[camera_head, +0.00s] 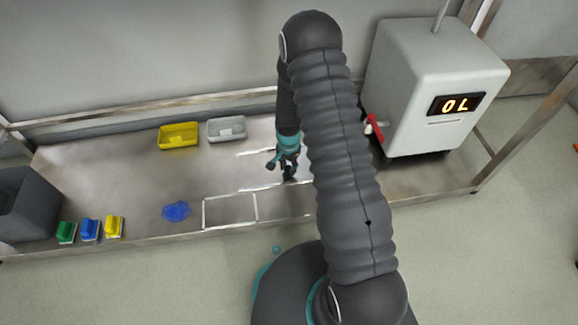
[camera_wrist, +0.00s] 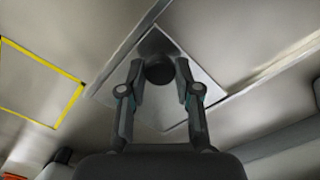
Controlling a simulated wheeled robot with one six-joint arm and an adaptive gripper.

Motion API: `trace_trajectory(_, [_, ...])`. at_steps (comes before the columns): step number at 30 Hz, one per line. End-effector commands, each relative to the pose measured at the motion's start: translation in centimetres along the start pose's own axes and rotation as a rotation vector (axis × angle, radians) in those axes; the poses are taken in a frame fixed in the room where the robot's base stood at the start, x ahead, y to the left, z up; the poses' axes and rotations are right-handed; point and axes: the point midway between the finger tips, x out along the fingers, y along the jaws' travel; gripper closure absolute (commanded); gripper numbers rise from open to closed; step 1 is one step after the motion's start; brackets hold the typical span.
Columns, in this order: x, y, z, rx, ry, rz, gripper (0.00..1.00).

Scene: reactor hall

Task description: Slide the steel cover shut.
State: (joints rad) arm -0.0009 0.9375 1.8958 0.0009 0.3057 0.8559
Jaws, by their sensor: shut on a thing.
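The steel cover (camera_wrist: 163,112) is a bright square plate in the wrist view, lying between two straight rails, one on the left (camera_wrist: 128,48) and one on the right (camera_wrist: 275,70). A dark round knob (camera_wrist: 159,72) stands on the cover. My gripper (camera_wrist: 159,80) is shut on the knob, with one finger on each side. In the head view my gripper (camera_head: 288,174) is low over the bench, between two pale rail strips (camera_head: 258,152). My arm hides the bench to its right, and I cannot make out the cover's edges there.
A white-outlined rectangle (camera_head: 204,214) and a blue cloth (camera_head: 176,211) lie left of my gripper. Yellow (camera_head: 179,136) and grey (camera_head: 226,129) trays stand behind. Green, blue and yellow brushes (camera_head: 90,229) and a dark bin (camera_head: 28,205) are far left. A machine with a red lever (camera_head: 376,128) stands right.

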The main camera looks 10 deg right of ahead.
Motion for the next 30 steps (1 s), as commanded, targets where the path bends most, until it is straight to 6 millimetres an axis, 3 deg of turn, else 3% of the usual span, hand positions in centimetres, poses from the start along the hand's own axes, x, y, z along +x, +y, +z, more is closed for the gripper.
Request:
trace_trajectory(2, [0.0,0.4,-0.2,0.004,-0.002,0.004,1.00])
trace_trajectory(3, [0.0,0.4,-0.2,0.006,-0.003,0.004,0.63])
trace_trajectory(6, [0.0,0.5,-0.3,0.007,-0.002,0.004,0.43])
trace_trajectory(19, [-1.0,0.1,-0.1,0.002,-0.001,0.001,0.43])
trace_trajectory(30, [-7.7,0.2,-0.2,0.004,0.000,0.000,0.43])
